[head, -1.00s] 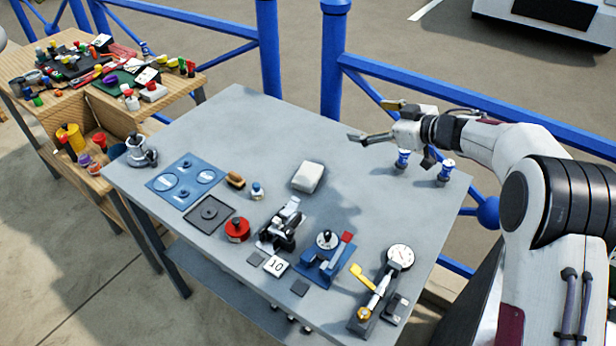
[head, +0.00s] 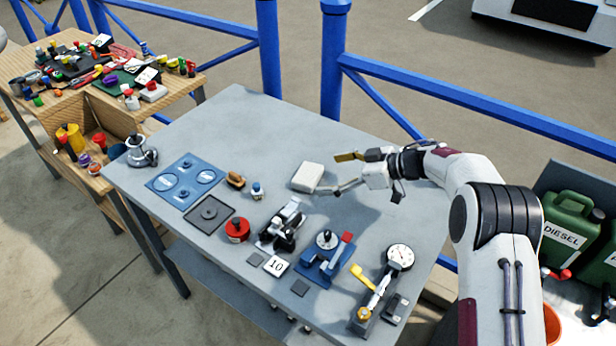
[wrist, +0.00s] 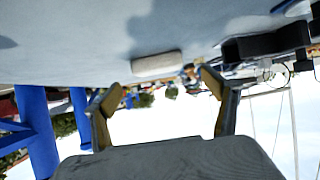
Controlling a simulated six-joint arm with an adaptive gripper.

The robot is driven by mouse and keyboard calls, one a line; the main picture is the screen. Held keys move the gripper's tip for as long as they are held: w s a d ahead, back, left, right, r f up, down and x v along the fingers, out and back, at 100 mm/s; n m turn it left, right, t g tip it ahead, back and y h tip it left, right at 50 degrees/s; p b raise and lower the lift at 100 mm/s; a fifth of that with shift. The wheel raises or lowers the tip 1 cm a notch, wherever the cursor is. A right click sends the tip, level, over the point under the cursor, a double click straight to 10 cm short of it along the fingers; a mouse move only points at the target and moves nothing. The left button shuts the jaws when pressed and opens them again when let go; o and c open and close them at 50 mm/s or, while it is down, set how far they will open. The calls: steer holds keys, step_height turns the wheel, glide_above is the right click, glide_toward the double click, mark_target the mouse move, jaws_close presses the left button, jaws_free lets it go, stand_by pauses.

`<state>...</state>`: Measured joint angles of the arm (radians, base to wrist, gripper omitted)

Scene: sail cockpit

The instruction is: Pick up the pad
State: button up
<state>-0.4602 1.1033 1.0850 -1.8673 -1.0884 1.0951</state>
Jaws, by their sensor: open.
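A white, rounded block that looks like the pad (head: 307,177) lies flat on the grey table, near its middle. It also shows in the wrist view (wrist: 157,64), above and between my fingertips in the picture. My gripper (head: 334,174) is open and empty, just right of the pad in the head view, its fingers spread and pointing toward it. In the wrist view my gripper (wrist: 160,88) has a wide gap between its two fingertips. Whether a finger touches the pad cannot be told.
Left of the pad on the grey table (head: 250,120) are a wooden-handled brush (head: 236,180) and a small blue-white bottle (head: 257,190). In front stand a black-silver device (head: 283,226), a blue press (head: 326,256) and a dial gauge (head: 400,257). The table behind the pad is clear.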

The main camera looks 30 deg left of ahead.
mark_target(310, 174)
steer(key=shift+x, duration=1.3)
steer(key=shift+a, duration=0.15)
steer(key=shift+r+x, duration=0.2)
steer(key=shift+x, duration=2.25)
steer(key=shift+w+a, duration=0.15)
steer(key=shift+a, duration=0.05)
steer(key=c, duration=1.1)
